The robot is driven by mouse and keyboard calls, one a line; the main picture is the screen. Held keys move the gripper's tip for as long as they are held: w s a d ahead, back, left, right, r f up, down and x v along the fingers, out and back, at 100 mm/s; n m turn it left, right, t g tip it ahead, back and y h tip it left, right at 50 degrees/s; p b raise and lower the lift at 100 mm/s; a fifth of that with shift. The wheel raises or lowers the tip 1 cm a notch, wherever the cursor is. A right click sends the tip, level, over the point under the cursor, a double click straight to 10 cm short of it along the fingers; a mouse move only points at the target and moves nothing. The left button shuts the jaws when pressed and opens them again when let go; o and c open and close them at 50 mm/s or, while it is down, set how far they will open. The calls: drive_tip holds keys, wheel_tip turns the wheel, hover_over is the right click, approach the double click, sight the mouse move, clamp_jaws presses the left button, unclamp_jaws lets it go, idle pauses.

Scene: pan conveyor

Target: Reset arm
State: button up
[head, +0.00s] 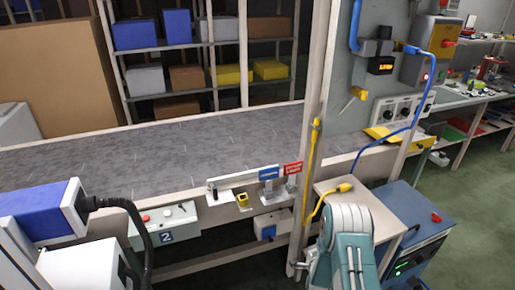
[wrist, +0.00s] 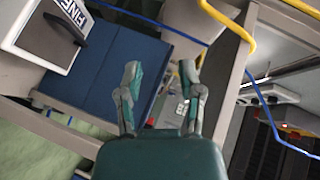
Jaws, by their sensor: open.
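My gripper (wrist: 160,85) shows in the wrist view with its two grey and teal fingers spread apart. Nothing is between the fingers. Behind them lie a blue cabinet (wrist: 95,75) and a grey panel with small buttons (wrist: 172,108). In the head view my teal and grey arm rises at the bottom, right of centre, in front of a small beige stand (head: 375,212). The fingertips cannot be made out there.
A grey conveyor (head: 130,155) runs across behind a rail with a control box (head: 165,222). A post (head: 318,130) stands close to my arm. A yellow cable (head: 312,170) and a blue cable (head: 400,130) hang nearby. A blue machine (head: 415,230) stands at right. Green floor (head: 475,200) is clear.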

wheel_tip(320, 180, up, 16)
drive_tip(key=w+a+f+n+g+y, duration=0.1)
drive_tip(key=w+a+n+g+y, duration=0.1)
drive_tip(key=n, duration=0.2)
drive_tip(key=s+a+r+n+g+y, duration=0.15)
drive_tip(key=s+r, duration=0.25)
drive_tip(key=r, duration=0.4)
drive_tip(key=s+a+r+n, duration=0.2)
drive_tip(key=s+r+n, duration=0.1)
drive_tip(key=r, duration=0.5)
drive_tip(key=s+a+r+n+g, duration=0.1)
drive_tip(key=s+r+n, duration=0.2)
drive_tip(key=s, duration=0.7)
drive_tip(key=s+r+n+g, duration=0.2)
drive_tip(key=s+r+n, duration=0.1)
drive_tip(key=s, duration=0.8)
drive_tip(key=s+a+r+n+g, duration=0.1)
drive_tip(key=s+r, duration=0.4)
drive_tip(key=s, duration=0.6)
drive_tip(key=shift+a+n+g, duration=0.3)
drive_tip(key=shift+n+g, duration=0.25)
drive_tip(key=shift+n, duration=0.4)
